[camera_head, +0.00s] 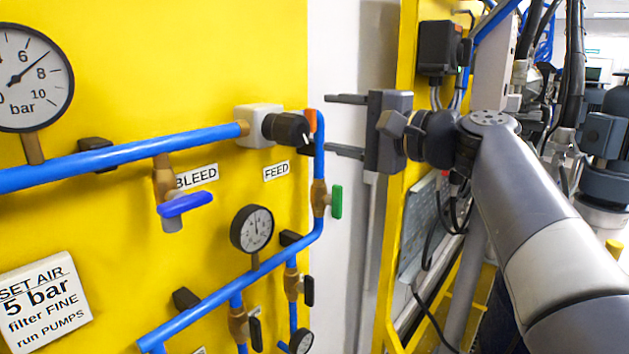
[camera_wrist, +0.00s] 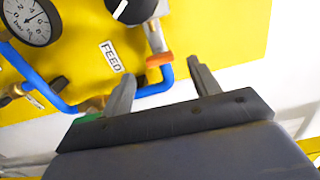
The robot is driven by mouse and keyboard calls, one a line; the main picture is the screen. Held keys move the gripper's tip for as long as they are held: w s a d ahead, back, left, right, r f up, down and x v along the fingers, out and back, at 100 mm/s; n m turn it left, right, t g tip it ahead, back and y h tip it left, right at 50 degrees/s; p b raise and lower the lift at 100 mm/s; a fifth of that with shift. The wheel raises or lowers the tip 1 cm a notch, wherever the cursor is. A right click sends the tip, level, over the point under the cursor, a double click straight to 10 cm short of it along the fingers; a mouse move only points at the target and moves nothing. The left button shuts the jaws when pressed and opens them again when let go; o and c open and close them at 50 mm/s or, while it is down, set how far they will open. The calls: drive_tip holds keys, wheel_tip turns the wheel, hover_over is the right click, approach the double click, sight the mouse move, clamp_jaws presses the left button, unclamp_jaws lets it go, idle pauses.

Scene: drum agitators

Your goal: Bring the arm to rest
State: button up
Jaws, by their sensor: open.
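My gripper (camera_head: 346,125) is open and empty in the head view. Its two fingers point left toward the yellow panel, just right of the black FEED knob (camera_head: 287,129) and the orange piece beside it (camera_head: 312,121). A gap shows between the fingertips and the blue pipe. In the wrist view my gripper's fingers (camera_wrist: 165,85) stand apart with nothing between them. The FEED label (camera_wrist: 111,57) and the knob (camera_wrist: 133,8) lie beyond them. My arm reaches in from the lower right of the head view.
The yellow panel (camera_head: 200,60) carries blue pipes, a blue-handled BLEED valve (camera_head: 185,204), a green-handled valve (camera_head: 337,202) and gauges (camera_head: 252,229). A yellow post (camera_head: 404,200) with a black box (camera_head: 439,48) stands behind my wrist. Machinery and cables crowd the right.

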sight(315, 121)
drive_tip(key=x, duration=0.4)
drive_tip(key=shift+w+a+p, duration=0.2)
drive_tip(key=shift+p, duration=0.15)
drive_tip(key=shift+f+n+b, duration=0.15)
drive_tip(key=shift+n+b, duration=0.15)
drive_tip(key=shift+n, duration=0.3)
drive_tip(key=shift+s+d+n+b, duration=0.1)
drive_tip(key=shift+n+b, duration=0.3)
drive_tip(key=shift+n, duration=0.6)
drive_tip(key=n+b, duration=0.1)
drive_tip(key=n, duration=0.5)
drive_tip(key=shift+b, duration=0.3)
drive_tip(key=n, duration=0.8)
drive_tip(key=shift+n+p, duration=0.3)
drive_tip(key=shift+p, duration=0.05)
